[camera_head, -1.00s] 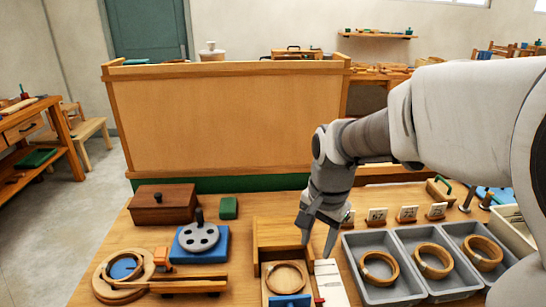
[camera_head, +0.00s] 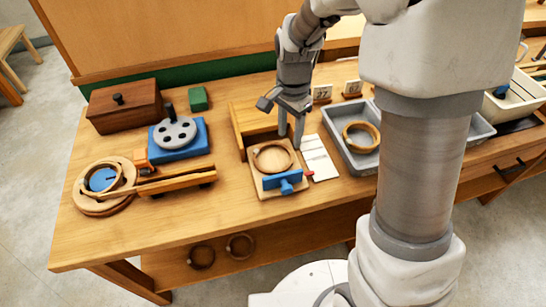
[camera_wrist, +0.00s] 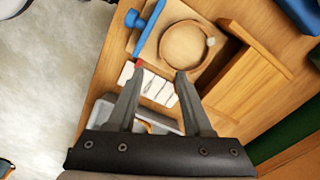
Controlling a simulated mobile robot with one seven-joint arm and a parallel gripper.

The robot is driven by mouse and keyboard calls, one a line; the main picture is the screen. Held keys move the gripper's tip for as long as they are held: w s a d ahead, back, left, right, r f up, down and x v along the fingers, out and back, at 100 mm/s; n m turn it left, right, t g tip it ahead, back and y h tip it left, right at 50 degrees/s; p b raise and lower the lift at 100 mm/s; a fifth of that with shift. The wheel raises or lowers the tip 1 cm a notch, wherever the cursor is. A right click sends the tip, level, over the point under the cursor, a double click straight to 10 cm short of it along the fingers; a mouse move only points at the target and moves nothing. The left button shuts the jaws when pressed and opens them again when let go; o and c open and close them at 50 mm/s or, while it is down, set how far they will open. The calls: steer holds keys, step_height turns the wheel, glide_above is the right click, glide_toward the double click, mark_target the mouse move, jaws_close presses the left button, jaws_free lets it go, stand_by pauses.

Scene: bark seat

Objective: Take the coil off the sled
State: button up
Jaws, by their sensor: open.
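The coil (camera_head: 272,158) is a thin wooden ring lying flat on a square light-wood sled (camera_head: 266,188). A blue clamp (camera_head: 285,181) with a red tip sits at the sled's front edge. In the wrist view the coil (camera_wrist: 164,47) shows a pale spot on its rim, and the sled (camera_wrist: 146,50) lies under it. My gripper (camera_head: 291,140) is open and empty, fingers down, at the coil's back right. In the wrist view my gripper (camera_wrist: 160,75) has one fingertip close to the coil's near rim. Contact cannot be told.
A raised wooden block (camera_head: 247,130) stands behind the sled. A white card (camera_head: 319,158) lies to its right, then grey bins (camera_head: 340,125) with another ring (camera_head: 349,136). A blue fixture (camera_head: 180,146) and a round jig (camera_head: 98,207) are at left.

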mark_target(287, 166)
steer(key=f+b, duration=0.1)
steer(key=f, duration=0.5)
steer(key=f+b, duration=0.1)
steer(key=f, duration=0.5)
steer(key=shift+w+f+b, duration=0.2)
steer(key=shift+f+b, duration=0.1)
steer(key=shift+b, duration=0.05)
steer(key=shift+c, duration=0.2)
jaws_close()
